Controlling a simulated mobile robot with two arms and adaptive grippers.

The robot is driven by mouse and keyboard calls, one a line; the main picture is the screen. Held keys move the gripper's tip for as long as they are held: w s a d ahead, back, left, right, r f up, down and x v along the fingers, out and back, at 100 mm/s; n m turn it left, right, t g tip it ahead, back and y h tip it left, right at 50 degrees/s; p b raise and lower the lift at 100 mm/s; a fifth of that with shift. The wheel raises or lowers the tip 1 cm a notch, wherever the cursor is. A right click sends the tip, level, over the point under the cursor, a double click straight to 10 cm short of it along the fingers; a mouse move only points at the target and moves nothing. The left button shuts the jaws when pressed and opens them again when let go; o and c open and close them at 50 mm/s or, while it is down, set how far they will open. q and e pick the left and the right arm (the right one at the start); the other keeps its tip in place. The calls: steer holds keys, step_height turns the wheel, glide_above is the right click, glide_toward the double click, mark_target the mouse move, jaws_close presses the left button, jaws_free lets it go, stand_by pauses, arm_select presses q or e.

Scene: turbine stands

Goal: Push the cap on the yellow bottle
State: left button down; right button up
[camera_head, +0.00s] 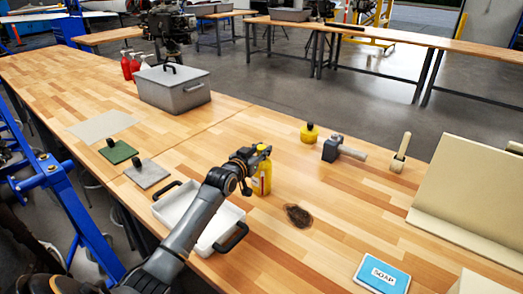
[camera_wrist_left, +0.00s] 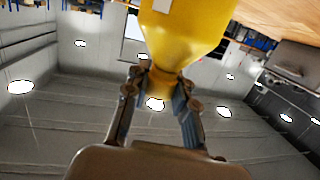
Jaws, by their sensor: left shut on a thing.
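The yellow bottle (camera_head: 262,180) stands upright, as far as I can tell, just right of the white tray. It has a label on its side. My left gripper (camera_head: 260,154) reaches in from the left and is at the bottle's top. In the left wrist view, the two fingers (camera_wrist_left: 160,92) are shut on the narrow yellow end of the bottle (camera_wrist_left: 180,32), where neck and cap are hard to tell apart. The fingers partly hide that end. My right gripper is not in view.
A white tray (camera_head: 232,214) with black handles lies under my left arm. A dark brown patch (camera_head: 298,215), a soap box (camera_head: 382,274), a mallet (camera_head: 343,149), a small yellow container (camera_head: 309,134) and a brush (camera_head: 400,154) are to the right. A grey bin (camera_head: 173,92) stands behind.

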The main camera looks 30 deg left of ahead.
arm_select(q)
steer(key=shift+s+d+f, duration=0.1)
steer(key=shift+s+f, duration=0.05)
steer(key=shift+f, duration=0.4)
steer(key=c, duration=1.4)
jaws_free()
steer(key=o, duration=0.4)
steer(key=shift+o, duration=0.7)
steer(key=shift+r, duration=0.15)
